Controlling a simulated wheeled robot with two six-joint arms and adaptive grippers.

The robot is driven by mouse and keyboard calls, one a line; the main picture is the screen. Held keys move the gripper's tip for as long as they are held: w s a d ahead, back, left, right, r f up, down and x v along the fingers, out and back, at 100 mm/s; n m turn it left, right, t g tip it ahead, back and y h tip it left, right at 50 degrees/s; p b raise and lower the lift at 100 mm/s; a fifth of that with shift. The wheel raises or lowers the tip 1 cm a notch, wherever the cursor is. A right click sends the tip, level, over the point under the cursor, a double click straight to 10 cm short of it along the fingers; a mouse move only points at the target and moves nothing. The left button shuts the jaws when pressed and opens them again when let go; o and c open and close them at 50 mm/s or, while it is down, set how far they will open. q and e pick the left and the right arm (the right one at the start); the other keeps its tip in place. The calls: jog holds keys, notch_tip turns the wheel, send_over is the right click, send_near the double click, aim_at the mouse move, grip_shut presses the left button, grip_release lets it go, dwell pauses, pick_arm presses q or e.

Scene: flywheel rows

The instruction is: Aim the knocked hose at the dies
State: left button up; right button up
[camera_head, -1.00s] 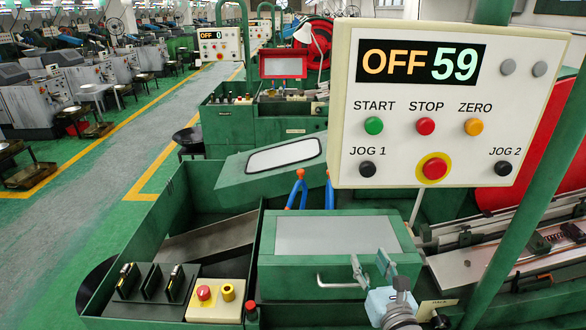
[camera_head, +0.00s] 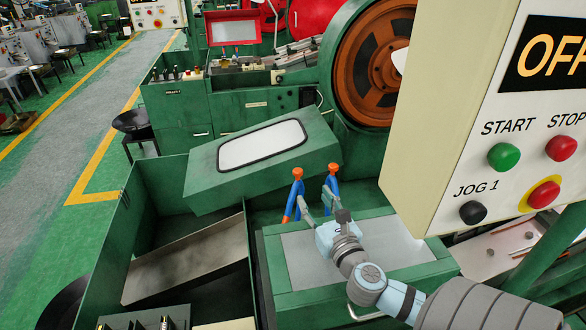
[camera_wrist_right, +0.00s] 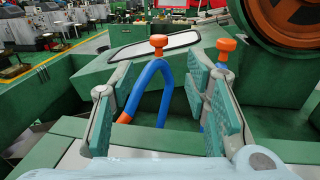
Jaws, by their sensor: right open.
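Two blue hoses with orange tops rise behind the grey-topped green box. The left hose (camera_head: 296,190) bends over, and its orange tip points down and left; it also shows in the wrist view (camera_wrist_right: 163,84). The right hose (camera_head: 333,182) stands beside it, with its lower part mostly hidden by a finger in the wrist view. I cannot tell which one is knocked. My right gripper (camera_head: 315,203) is open. In the wrist view its fingers (camera_wrist_right: 160,72) frame the left hose, with gaps on both sides. The dies are not clearly visible. My left gripper is out of view.
A cream control panel (camera_head: 500,110) hangs close on the right. A green box with a tilted lid and window (camera_head: 262,160) stands behind the hoses. An open green bin with a metal chute (camera_head: 185,258) lies left. An orange-brown flywheel (camera_head: 375,65) stands behind.

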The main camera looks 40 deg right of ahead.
aim_at(298, 170)
jog(key=x, duration=0.7)
jog(key=shift+r, duration=0.2)
jog(key=x, duration=0.5)
jog(key=shift+a+f, duration=0.15)
jog(key=shift+f, duration=0.1)
jog(key=shift+s+r, duration=0.1)
jog(key=shift+s, duration=0.15)
jog(key=shift+c, duration=0.8)
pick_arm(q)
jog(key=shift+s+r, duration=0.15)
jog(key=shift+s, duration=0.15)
pick_arm(e)
grip_shut()
jog(key=shift+w, duration=0.1)
